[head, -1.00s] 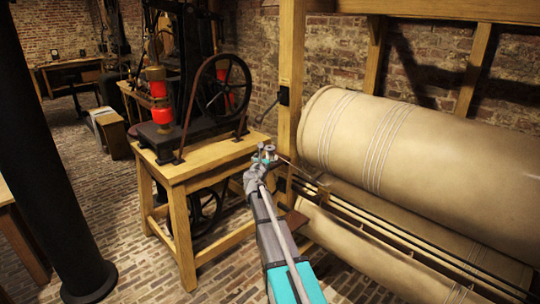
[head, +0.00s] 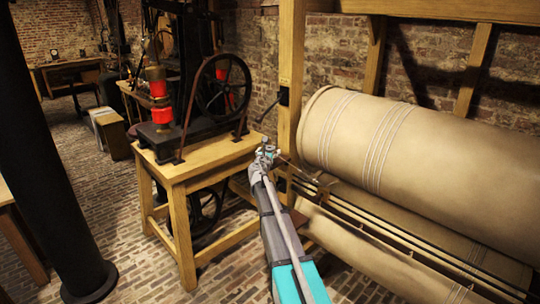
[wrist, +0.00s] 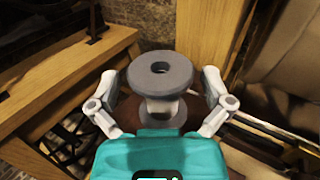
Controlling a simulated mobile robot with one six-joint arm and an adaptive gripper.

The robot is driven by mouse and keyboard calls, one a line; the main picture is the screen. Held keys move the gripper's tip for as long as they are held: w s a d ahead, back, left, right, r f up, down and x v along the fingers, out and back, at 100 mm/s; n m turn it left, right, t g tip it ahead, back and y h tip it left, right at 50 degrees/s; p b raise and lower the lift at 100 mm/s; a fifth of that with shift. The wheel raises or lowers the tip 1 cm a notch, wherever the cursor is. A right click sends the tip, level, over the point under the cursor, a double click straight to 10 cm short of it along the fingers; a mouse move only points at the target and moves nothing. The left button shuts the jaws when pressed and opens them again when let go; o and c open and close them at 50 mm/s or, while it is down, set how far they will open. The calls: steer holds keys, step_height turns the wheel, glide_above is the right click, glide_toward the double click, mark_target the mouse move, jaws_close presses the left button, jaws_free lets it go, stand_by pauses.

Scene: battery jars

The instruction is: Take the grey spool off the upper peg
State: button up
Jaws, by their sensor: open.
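The grey spool (wrist: 160,72) stands upright in the middle of the wrist view, with a wide top flange, a dark centre hole, a narrower waist and a lower flange. My gripper (wrist: 159,85) is open, with one finger on each side of the spool. Gaps show between the fingers and the upper flange, and I see no grip on it. The upper peg cannot be made out. In the head view my gripper (head: 267,156) is small, beside the wooden post, and the spool there is too small to tell clearly.
A wooden post (head: 290,75) stands just behind my gripper. A large tan roller (head: 440,165) lies to the right. A wooden table (head: 200,160) with a black flywheel machine (head: 220,85) is to the left. Brick floor lies open in front.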

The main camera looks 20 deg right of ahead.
steer(key=shift+c, duration=0.3)
steer(key=c, duration=0.9)
steer(key=shift+r, duration=0.25)
step_height(320, 180, up, 10)
steer(key=p, duration=1)
steer(key=shift+f, duration=0.25)
